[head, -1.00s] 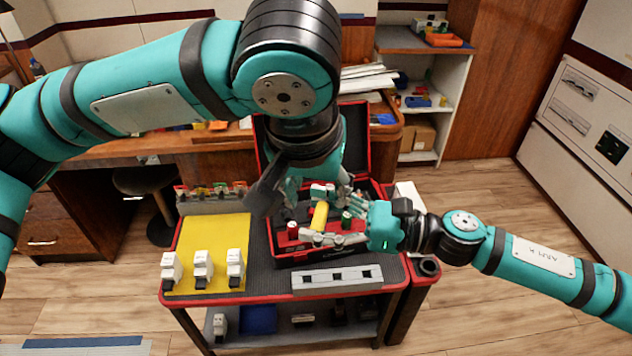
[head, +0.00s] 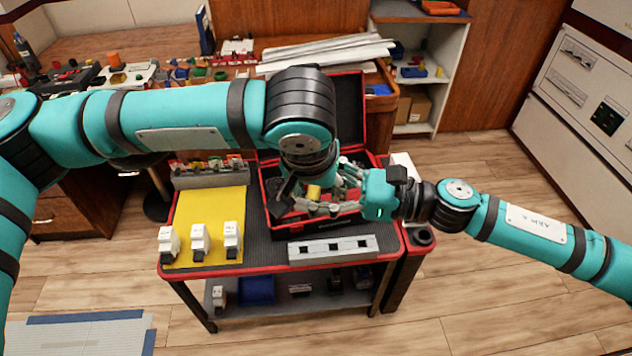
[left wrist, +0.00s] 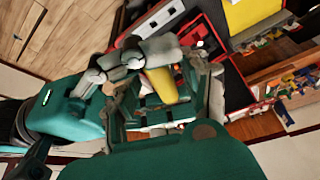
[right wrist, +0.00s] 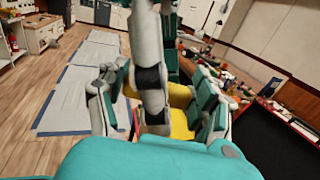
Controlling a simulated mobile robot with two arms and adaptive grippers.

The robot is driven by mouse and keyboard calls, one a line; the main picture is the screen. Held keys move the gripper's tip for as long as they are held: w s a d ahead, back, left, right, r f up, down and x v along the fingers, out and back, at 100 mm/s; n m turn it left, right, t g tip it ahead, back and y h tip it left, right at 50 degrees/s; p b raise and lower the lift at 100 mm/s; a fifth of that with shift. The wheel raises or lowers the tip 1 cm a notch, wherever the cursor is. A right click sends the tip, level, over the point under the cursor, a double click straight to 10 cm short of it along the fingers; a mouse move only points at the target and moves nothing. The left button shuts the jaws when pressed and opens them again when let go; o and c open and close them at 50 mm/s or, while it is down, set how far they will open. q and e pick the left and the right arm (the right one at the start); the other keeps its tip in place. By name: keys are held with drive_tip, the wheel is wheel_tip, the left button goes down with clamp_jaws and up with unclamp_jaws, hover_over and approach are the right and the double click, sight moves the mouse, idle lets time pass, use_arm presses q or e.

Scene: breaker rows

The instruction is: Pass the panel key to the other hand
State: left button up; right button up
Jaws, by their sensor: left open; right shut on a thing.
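The panel key, of which I see a yellow cylindrical handle (head: 314,192), is held above the red-edged toolbox on the cart. My right gripper (head: 337,201) is shut on it, coming in from the right. My left gripper (head: 303,193) is open close beside the key, partly hidden under its own arm. In the left wrist view the yellow handle (left wrist: 162,85) shows between my open left fingers, with the right fingers close by. In the right wrist view part of the yellow key (right wrist: 181,118) shows behind grey fingers. I cannot tell whether the left fingers touch it.
The open toolbox (head: 362,110) stands on the cart. A yellow mat (head: 208,205) with several white breakers lies to its left. A grey slotted rail (head: 334,248) lies at the front edge. A cluttered desk stands behind. The floor right of the cart is clear.

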use_arm(q)
drive_tip(key=shift+c, duration=0.2)
drive_tip(key=shift+s+d, duration=0.1)
clamp_jaws()
use_arm(e)
drive_tip(key=o, duration=1.3)
